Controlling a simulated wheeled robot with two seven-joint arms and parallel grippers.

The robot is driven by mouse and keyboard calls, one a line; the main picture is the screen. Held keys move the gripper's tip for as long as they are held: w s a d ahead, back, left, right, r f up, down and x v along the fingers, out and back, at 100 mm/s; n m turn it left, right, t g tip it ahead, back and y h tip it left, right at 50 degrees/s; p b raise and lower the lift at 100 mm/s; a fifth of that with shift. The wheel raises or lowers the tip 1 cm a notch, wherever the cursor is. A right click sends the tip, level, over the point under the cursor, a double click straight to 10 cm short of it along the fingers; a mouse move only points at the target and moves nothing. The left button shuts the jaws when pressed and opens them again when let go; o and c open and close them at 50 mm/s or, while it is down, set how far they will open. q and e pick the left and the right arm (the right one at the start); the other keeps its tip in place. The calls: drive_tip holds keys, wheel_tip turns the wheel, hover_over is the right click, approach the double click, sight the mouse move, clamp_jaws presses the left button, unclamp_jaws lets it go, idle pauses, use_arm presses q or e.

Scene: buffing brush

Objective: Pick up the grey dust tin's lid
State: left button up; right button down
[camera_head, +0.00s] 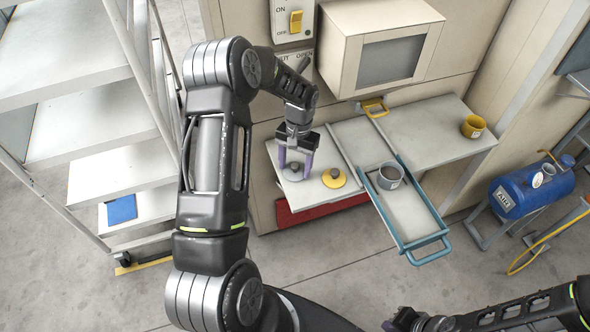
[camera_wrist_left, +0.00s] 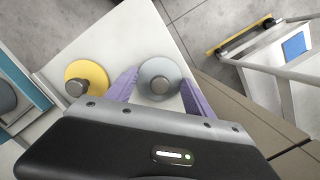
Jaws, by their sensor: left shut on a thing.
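The grey lid (camera_head: 293,173), a round disc with a darker knob, is at the left end of the pale worktop. My left gripper (camera_head: 295,164) points down over it, with its purple fingers closed on opposite sides of the lid. In the left wrist view the lid (camera_wrist_left: 160,78) sits between the fingertips. I cannot tell whether it is raised off the surface. The open grey tin (camera_head: 390,176) stands on the teal-handled tray to the right. My right gripper (camera_head: 404,320) is at the bottom edge, partly cut off, its fingers unclear.
A yellow lid (camera_head: 334,178) lies just right of the grey lid; it also shows in the left wrist view (camera_wrist_left: 86,83). A yellow tin (camera_head: 473,127) stands at the worktop's right end. The teal-handled tray (camera_head: 420,222) juts forward. White steps (camera_head: 110,180) stand at left.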

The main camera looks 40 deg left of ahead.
sight(295, 165)
use_arm(q)
wheel_tip(295, 165, up, 10)
drive_tip(key=shift+r+b, duration=0.1)
drive_tip(key=shift+b, duration=0.65)
use_arm(e)
drive_tip(key=shift+f, duration=0.7)
